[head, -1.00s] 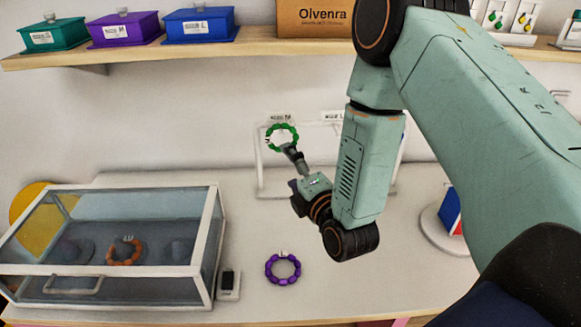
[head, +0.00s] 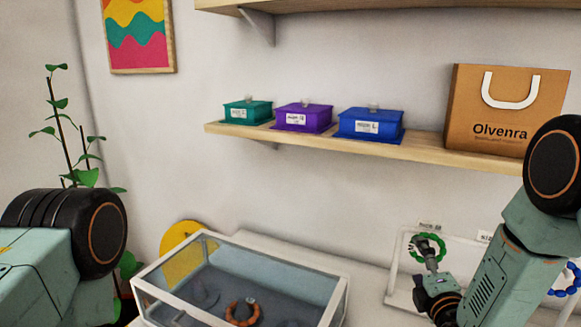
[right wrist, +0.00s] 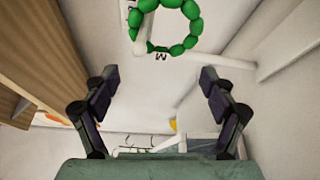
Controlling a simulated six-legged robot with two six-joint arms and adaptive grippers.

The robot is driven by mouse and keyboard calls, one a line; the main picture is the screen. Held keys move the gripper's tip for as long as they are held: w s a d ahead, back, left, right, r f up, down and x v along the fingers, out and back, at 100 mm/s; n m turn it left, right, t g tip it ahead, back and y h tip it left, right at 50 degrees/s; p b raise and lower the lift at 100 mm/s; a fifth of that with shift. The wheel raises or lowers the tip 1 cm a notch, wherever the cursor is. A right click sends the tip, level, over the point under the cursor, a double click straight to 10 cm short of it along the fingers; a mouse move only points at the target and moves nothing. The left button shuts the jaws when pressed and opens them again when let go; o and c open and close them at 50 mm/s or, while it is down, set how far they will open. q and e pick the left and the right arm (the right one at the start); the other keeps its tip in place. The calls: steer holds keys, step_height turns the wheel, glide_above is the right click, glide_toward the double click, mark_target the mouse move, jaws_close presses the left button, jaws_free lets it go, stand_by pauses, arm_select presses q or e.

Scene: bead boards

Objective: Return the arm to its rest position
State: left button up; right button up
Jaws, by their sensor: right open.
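My right gripper (head: 430,262) is in front of the white display rack (head: 391,270) at the lower right of the head view. The green bead bracelet (head: 441,244) is at the rack, just past the fingertips. In the right wrist view my right gripper (right wrist: 155,80) is open, with nothing between its two dark fingers. The green bracelet (right wrist: 190,42) lies beyond them at the top of that view, apart from them, beside a white bar. My left arm shows at the left of the head view, but its gripper is outside the picture.
A glass-topped case (head: 340,297) holds an orange bracelet (head: 232,318). A shelf (head: 400,148) above carries teal (head: 245,113), purple (head: 303,119) and blue (head: 370,125) boxes and an Olvenra bag (head: 490,108). A blue bracelet (head: 570,288) is partly visible right of my arm.

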mark_target(411, 244)
steer(key=w, duration=0.3)
steer(key=shift+w+d, duration=0.1)
steer(key=shift+w, duration=0.2)
steer(key=shift+s+r+p, duration=0.1)
steer(key=shift+r+p, duration=0.35)
steer(key=shift+s, duration=0.1)
steer(key=shift+f, duration=0.1)
